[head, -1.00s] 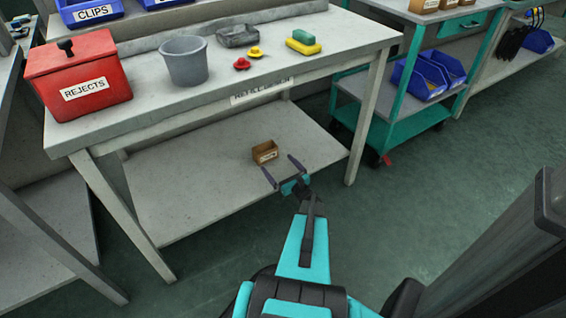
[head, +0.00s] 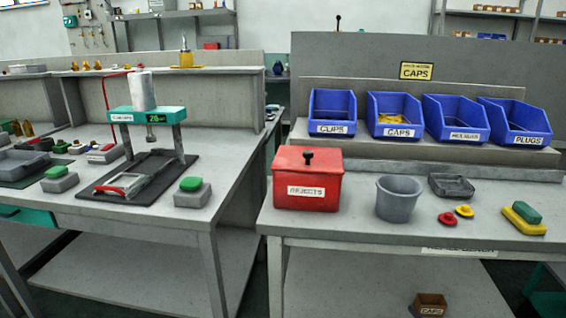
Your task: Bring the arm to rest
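The arm's working end is below the bottom edge of the head view. At most a dark sliver shows at that edge, left of the small brown box, and I cannot tell whether it is a fingertip. The small brown box labelled CAPS (head: 430,304) stands on the lower shelf of the right bench, close to the bottom edge. Whether my gripper is open or holds anything is hidden.
On the right bench stand a red REJECTS box (head: 308,180), a grey bucket (head: 399,198), a grey tray (head: 451,186), red (head: 446,219) and yellow caps (head: 464,211), a sponge (head: 524,219) and blue bins (head: 398,117). The left bench holds a teal press (head: 147,115).

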